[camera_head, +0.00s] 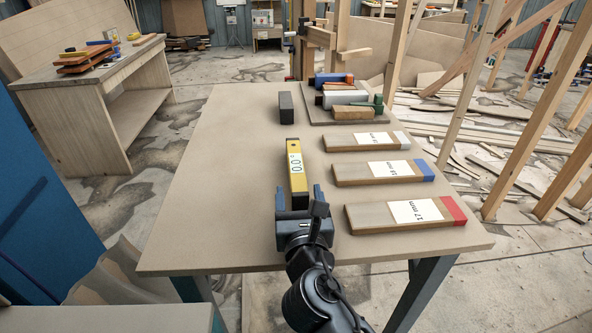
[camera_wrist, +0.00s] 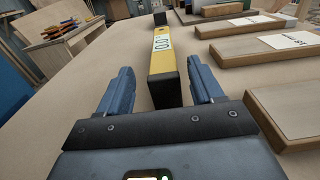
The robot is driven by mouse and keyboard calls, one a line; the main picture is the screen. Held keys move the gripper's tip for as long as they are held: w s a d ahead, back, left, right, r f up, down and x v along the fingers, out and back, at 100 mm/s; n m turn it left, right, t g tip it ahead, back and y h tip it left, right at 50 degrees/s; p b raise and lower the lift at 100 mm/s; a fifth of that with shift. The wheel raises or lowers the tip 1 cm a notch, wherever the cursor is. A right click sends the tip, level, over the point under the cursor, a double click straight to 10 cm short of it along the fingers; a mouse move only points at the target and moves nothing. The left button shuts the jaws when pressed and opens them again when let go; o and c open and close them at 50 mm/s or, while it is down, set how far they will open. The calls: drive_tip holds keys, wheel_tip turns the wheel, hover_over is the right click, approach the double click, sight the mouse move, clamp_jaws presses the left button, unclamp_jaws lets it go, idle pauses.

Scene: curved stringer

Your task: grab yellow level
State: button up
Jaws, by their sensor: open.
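The yellow level (camera_head: 296,175) lies on the table, long side pointing away from me, with a white label reading 0.0 and a dark near end. It also shows in the wrist view (camera_wrist: 162,62). My gripper (camera_head: 299,193) is at the level's near end, with its blue fingers (camera_wrist: 162,85) apart. In the wrist view the near end of the level is between or just beyond the fingertips, one finger on each side. I see no clear contact. The fingers hide part of the level's near end in the head view.
Three labelled wooden boards lie to the right, with white (camera_head: 366,141), blue (camera_head: 383,172) and red (camera_head: 405,213) ends. A dark block (camera_head: 286,107) stands beyond the level. A tray (camera_head: 316,116) of several blocks is at the back. The table (camera_head: 195,190) is clear on the left.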

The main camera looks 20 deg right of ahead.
sight(299, 182)
drive_tip(key=x, duration=0.5)
drive_tip(key=shift+s+d+f, duration=0.1)
drive_tip(key=shift+d, duration=0.05)
drive_tip(key=shift+c, duration=0.3)
drive_tip(key=c, duration=1.1)
drive_tip(key=shift+c, duration=0.2)
